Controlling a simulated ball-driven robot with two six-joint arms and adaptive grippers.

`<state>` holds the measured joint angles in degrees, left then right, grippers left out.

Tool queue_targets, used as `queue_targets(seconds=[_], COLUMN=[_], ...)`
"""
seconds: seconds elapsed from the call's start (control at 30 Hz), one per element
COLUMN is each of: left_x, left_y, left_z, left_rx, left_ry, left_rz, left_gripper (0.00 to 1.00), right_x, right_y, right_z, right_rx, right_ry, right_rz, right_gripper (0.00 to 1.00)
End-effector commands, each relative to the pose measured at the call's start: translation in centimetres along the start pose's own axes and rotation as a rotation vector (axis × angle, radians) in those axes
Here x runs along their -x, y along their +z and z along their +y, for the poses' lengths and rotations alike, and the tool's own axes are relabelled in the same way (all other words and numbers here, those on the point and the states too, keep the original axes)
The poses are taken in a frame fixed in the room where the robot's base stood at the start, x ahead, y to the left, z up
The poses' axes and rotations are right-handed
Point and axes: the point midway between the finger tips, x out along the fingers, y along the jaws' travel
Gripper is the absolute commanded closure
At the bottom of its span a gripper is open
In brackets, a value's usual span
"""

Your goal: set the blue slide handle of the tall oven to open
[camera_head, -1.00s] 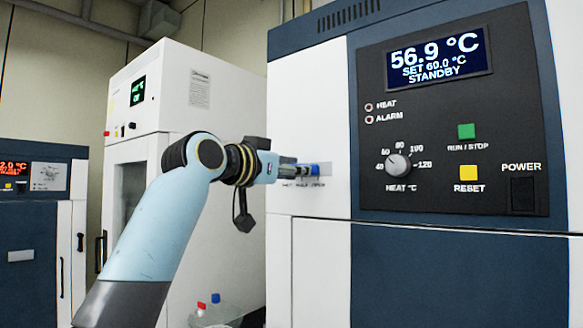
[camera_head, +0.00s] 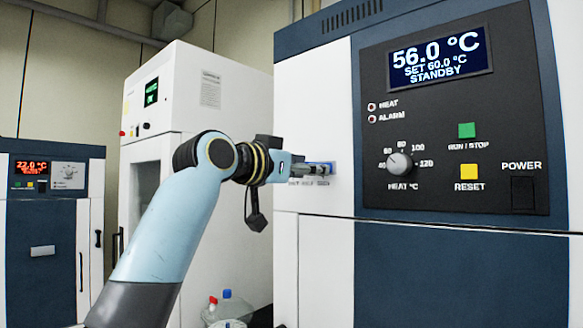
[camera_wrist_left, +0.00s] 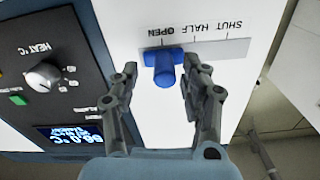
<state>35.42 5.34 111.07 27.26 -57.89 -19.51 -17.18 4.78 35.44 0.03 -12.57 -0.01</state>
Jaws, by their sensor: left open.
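The tall oven (camera_head: 400,240) has a white and dark blue front. Its blue slide handle (camera_wrist_left: 164,68) stands out from a grey slide plate (camera_wrist_left: 222,48) marked OPEN, HALF and SHUT. In the left wrist view the handle is at the OPEN mark, at the plate's left end. My left gripper (camera_wrist_left: 160,74) is open around the handle, one finger on each side. The right-hand finger is close to it; I cannot tell whether it touches. My right gripper is not in view.
The oven's dark control panel (camera_head: 455,115) with knob, buttons and display is right of the slide. A white cabinet (camera_head: 195,200) stands behind my left arm, with bottles (camera_head: 228,308) below. Another blue-fronted unit (camera_head: 40,245) is at far left.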

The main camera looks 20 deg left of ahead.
Motion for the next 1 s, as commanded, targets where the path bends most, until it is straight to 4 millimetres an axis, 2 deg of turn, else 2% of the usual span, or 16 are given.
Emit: queue_targets(seconds=[0.3,0.5,0.67,1.0], left_x=[6.9,10.0,10.9,11.0], left_y=[0.1,0.1,0.0,0.0], left_z=[0.0,0.1,0.2,0.2], left_rx=[-0.008,-0.005,-0.001,0.000], left_ry=[-0.001,0.000,0.003,0.003], left_rz=[-0.001,-0.001,0.000,0.000], left_gripper=[0.54,0.54,0.54,0.54], right_x=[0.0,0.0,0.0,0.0], right_y=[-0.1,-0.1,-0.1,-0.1], right_z=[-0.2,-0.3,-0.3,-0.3], right_rx=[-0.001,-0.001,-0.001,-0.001], right_ry=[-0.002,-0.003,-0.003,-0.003], right_rz=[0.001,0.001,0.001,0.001], right_gripper=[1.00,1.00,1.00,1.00])
